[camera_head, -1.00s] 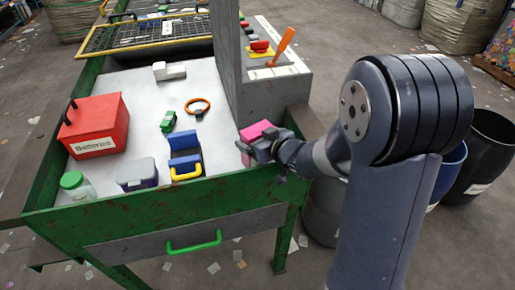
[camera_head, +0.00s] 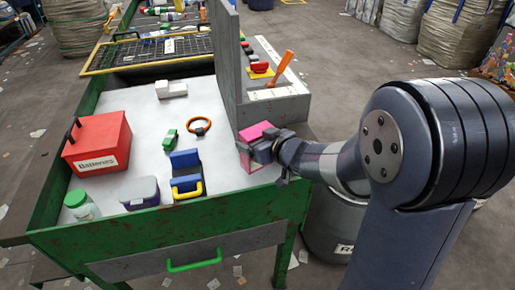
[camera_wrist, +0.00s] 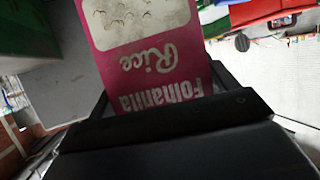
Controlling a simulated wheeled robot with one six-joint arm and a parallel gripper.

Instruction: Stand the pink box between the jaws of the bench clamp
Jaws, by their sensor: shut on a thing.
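The pink box (camera_head: 257,131) is held in my gripper (camera_head: 254,150) over the right edge of the bench, beside the grey upright panel. In the wrist view the pink box (camera_wrist: 155,65) fills the space between the fingers (camera_wrist: 160,105), with its "Rice" lettering upside down. The bench clamp (camera_head: 186,160) appears to be the blue block pair with a yellow handle, standing on the bench left of my gripper and apart from it. The lower part of the box is partly hidden by my gripper.
A red Batteries box (camera_head: 97,143), a green-lidded jar (camera_head: 82,205), a purple tub (camera_head: 139,193), a green item (camera_head: 170,139), an orange ring (camera_head: 199,126) and a white block (camera_head: 171,89) stand on the bench. The grey panel (camera_head: 226,60) rises behind my gripper.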

